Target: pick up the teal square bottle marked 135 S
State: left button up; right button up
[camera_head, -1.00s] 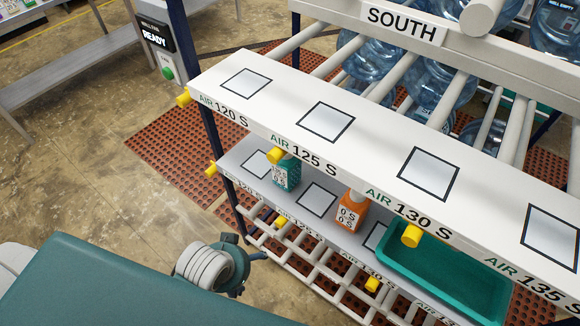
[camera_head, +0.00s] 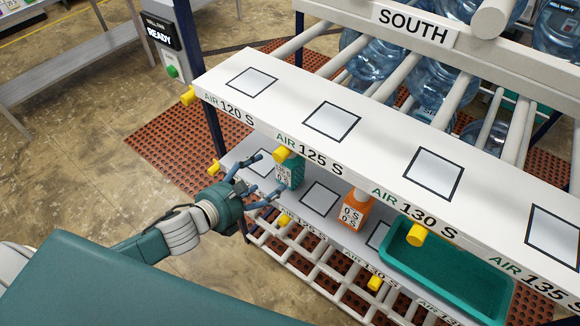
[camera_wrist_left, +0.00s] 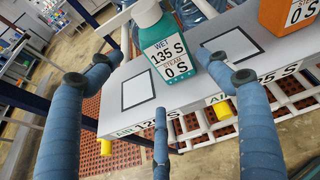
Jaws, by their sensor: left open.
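The teal square bottle (camera_head: 290,170) stands upright on the lower shelf, partly under the upper shelf's edge. I cannot tell whether any finger touches the bottle. My right gripper is not in view.
An orange bottle (camera_head: 356,211) stands to the right on the same lower shelf (camera_head: 338,226). A teal tray (camera_head: 450,262) sits farther right. The upper shelf (camera_head: 290,112) overhangs, with yellow knobs (camera_head: 281,154) along its edge. Open floor lies to the left.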

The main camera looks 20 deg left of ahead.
aim_at(279, 170)
pick_arm(q)
jog(key=shift+m, duration=0.4)
jog(key=p+x, duration=0.1)
jog(key=x, duration=0.4)
jog(key=shift+w+d+r, duration=0.1)
jog(key=shift+w+d, duration=0.05)
jog(key=x, duration=0.5)
jog(key=shift+p, duration=0.4)
jog(key=shift+w+d, duration=0.15)
jog(key=shift+w, duration=0.1)
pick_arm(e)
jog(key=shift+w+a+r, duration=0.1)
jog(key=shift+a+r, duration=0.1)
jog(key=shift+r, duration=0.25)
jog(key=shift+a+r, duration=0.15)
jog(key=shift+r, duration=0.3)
pick_arm(q)
jog(key=shift+s, duration=0.1)
jog(key=shift+c, duration=0.5)
jog(key=c, duration=0.9)
